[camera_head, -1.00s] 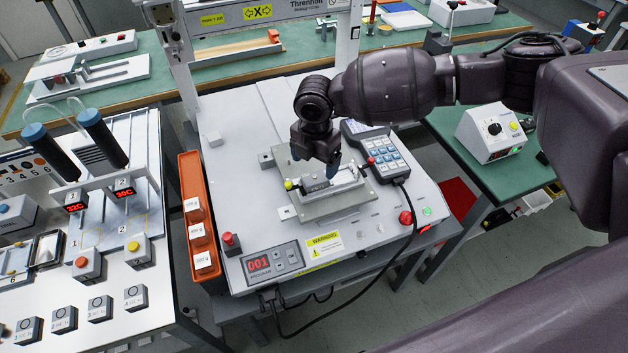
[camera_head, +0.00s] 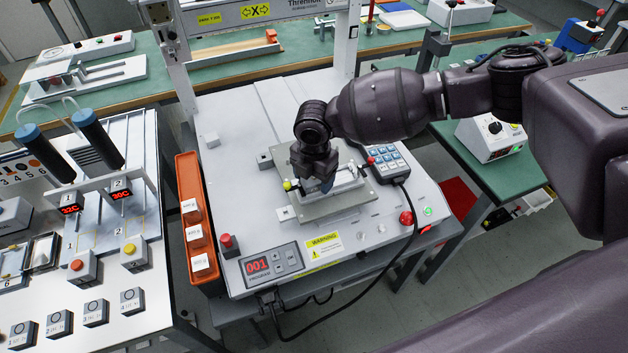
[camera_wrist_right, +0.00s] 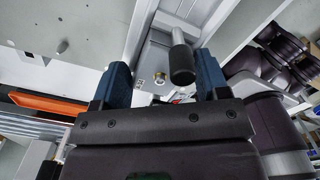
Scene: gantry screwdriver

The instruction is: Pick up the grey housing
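My right gripper (camera_head: 320,184) points down over the metal fixture plate (camera_head: 335,208) in the middle of the screwdriver station. It hides most of what sits there, so the grey housing is hard to make out in the head view. In the right wrist view the two blue fingers (camera_wrist_right: 162,82) are apart. I cannot tell whether the fingers touch anything. My left gripper is not in view.
An orange bin rack (camera_head: 195,225) stands along the station's left edge. A handheld keypad (camera_head: 388,160) lies right of the fixture, its cable running down the front. A red button (camera_head: 406,217) is at the front right. The gantry frame (camera_head: 172,60) rises behind.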

